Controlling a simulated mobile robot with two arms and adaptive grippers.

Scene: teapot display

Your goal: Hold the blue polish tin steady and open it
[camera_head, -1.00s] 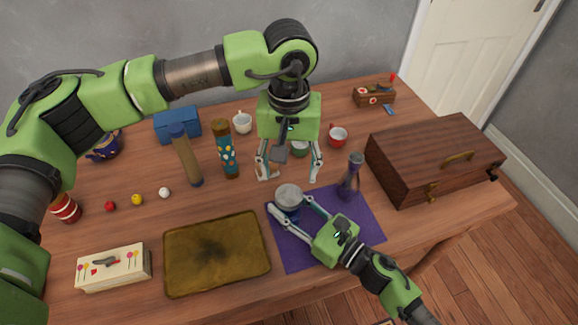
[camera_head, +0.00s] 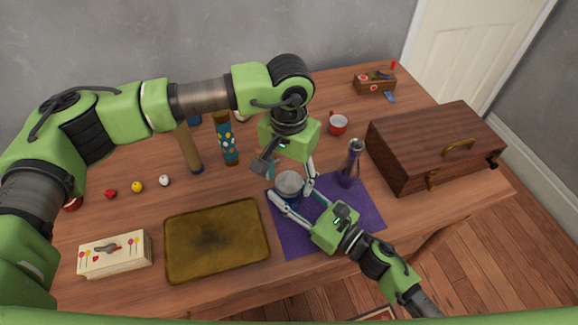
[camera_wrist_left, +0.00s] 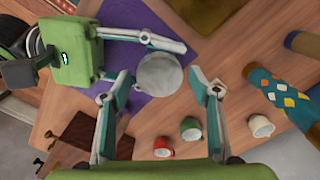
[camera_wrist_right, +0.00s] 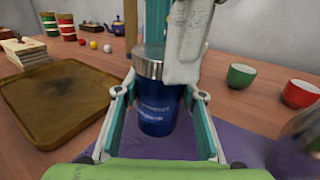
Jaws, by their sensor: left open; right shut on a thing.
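The blue polish tin (camera_wrist_right: 158,115) stands upright on the purple mat (camera_head: 345,220). Its silver lid (camera_wrist_right: 148,62) also shows from above in the left wrist view (camera_wrist_left: 160,75). My right gripper (camera_wrist_right: 160,98) is shut on the tin's blue body, one finger on each side. My left gripper (camera_wrist_left: 160,82) is open above the tin, its fingers spread to either side of the lid. In the right wrist view one left finger covers part of the lid's right side. I cannot tell whether it touches. The head view shows the tin's lid (camera_head: 289,183) between both grippers.
A purple vase-like object (camera_head: 351,165) stands close right of the tin. A brown tray (camera_head: 216,240) lies to the left, a wooden case (camera_head: 430,145) to the right. A patterned tube (camera_head: 228,140), a red cup (camera_head: 338,124) and a green cup (camera_wrist_right: 241,75) stand behind.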

